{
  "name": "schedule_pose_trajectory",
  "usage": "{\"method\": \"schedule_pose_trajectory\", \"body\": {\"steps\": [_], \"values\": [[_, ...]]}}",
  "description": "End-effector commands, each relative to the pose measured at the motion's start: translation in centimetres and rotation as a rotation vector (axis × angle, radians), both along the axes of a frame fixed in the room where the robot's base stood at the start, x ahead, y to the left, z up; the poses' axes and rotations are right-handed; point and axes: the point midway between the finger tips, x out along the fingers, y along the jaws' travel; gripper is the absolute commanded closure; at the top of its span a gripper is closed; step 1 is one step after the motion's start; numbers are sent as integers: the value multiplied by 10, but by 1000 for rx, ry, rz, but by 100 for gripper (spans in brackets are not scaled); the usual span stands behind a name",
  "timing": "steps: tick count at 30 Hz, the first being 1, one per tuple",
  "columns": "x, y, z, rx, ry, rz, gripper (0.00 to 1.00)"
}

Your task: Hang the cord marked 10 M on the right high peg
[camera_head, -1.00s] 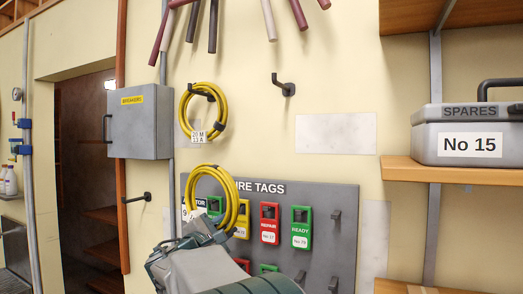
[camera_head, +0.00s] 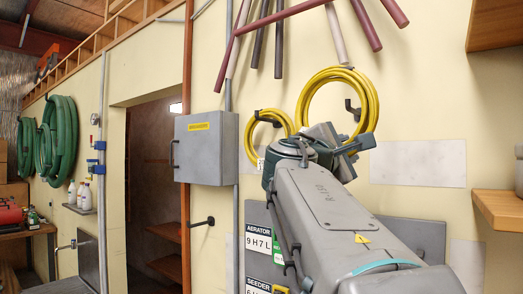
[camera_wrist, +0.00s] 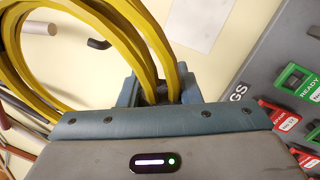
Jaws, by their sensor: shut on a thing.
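My gripper (camera_head: 338,142) is shut on a coiled yellow cord (camera_head: 338,74), gripping it at the bottom of its loop; in the wrist view the strands (camera_wrist: 136,40) pass between the jaws. No tag shows on this cord now. The right high peg (camera_head: 352,108), a dark hook, appears through the loop; I cannot tell whether the loop is around it or still in front of it. The peg also shows in the wrist view (camera_wrist: 98,44). A second yellow cord (camera_head: 248,135) hangs on the left high peg, with a white tag partly hidden.
A grey breaker box (camera_head: 207,148) is on the wall at left, with a low empty peg (camera_head: 201,222) below it. Maroon and grey handles (camera_head: 280,18) hang above the cords. The tag board (camera_head: 256,218) is below, and a wooden shelf (camera_head: 500,210) is at right.

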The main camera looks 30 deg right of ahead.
Motion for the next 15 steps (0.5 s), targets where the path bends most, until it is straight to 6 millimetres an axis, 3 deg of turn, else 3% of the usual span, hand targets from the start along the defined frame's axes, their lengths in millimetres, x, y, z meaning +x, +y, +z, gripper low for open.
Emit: {"method": "schedule_pose_trajectory", "body": {"steps": [15], "values": [[13,-27,2,0,-1,-2,100]]}}
